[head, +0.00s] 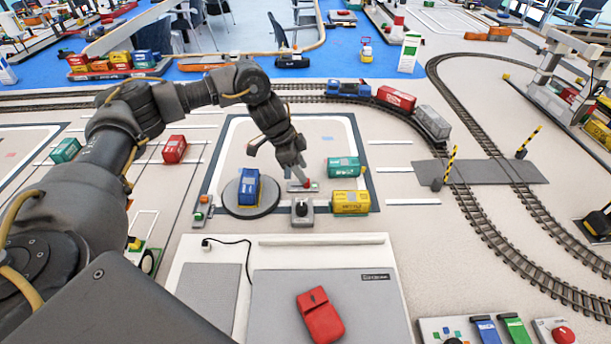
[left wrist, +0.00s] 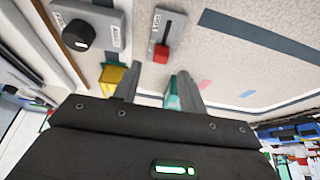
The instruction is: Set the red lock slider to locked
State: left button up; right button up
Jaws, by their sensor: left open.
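The red lock slider (head: 311,185) is a red knob on a small grey slotted plate on the table mat. In the left wrist view the red knob (left wrist: 162,54) sits at one end of the slot, the end nearer my fingers. My left gripper (head: 299,178) is just at the plate in the head view, pointing down and hiding part of it. In the left wrist view the left gripper (left wrist: 156,88) is open, its two fingers apart, with the knob beyond the tips and not between them. I cannot tell its height above the plate. My right gripper is not seen.
A black rotary knob (head: 302,208) stands beside the slider plate. A blue container (head: 248,187) sits on a round turntable to the left. Teal (head: 344,167) and yellow (head: 350,202) containers stand close on the right. A red handset-like object (head: 320,316) lies nearer me.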

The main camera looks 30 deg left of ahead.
pick_arm(q)
jog(key=v, duration=0.6)
jog(key=shift+r, duration=0.3)
jog(key=shift+a, duration=0.1)
